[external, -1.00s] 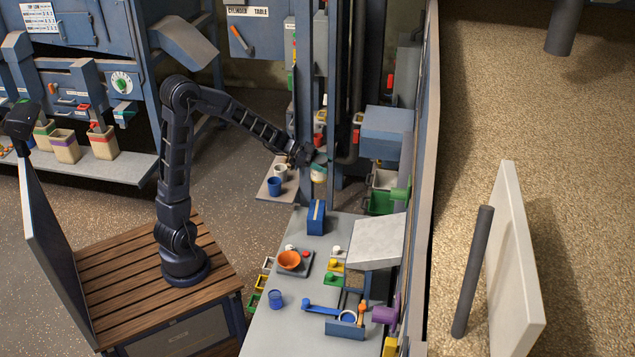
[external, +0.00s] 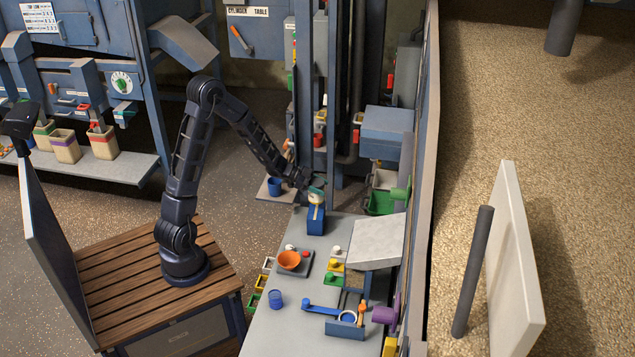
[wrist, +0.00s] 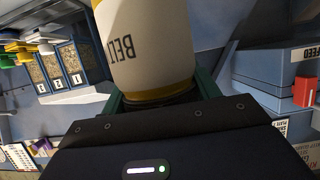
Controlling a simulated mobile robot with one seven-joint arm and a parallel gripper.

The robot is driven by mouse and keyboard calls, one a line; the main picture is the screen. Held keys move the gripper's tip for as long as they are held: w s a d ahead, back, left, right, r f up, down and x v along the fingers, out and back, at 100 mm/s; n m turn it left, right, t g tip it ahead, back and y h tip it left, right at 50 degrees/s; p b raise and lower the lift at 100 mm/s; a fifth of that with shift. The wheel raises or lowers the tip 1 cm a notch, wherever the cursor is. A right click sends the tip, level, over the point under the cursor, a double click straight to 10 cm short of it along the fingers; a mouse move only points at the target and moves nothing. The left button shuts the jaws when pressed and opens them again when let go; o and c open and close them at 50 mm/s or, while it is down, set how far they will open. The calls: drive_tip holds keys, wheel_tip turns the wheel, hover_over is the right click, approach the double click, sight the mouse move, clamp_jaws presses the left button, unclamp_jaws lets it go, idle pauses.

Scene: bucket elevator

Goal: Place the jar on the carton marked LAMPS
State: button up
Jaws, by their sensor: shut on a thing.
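A cream jar (external: 316,199) with a dark yellow band is in my gripper (external: 317,189), whose green fingers close around it. In the wrist view the jar (wrist: 150,45) fills the top middle, with the letters "BEL" showing on its side; my gripper's fingers (wrist: 160,98) show at its edges. A blue carton (external: 316,224) stands at the far end of the grey bench in the external view. The jar overlaps the carton's top in the picture; I cannot tell whether they touch. No LAMPS marking is readable.
On the grey bench (external: 262,325) are an orange bowl (external: 289,260), a blue cup (external: 276,299) and small coloured pieces nearer the camera. A light slab (external: 376,240) stands at the right. Another blue cup (external: 274,187) sits on a small shelf beside my forearm.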

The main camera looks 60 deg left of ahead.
drive_tip(key=shift+f, duration=2.65)
drive_tip(key=shift+f, duration=0.15)
drive_tip(key=o, duration=1.2)
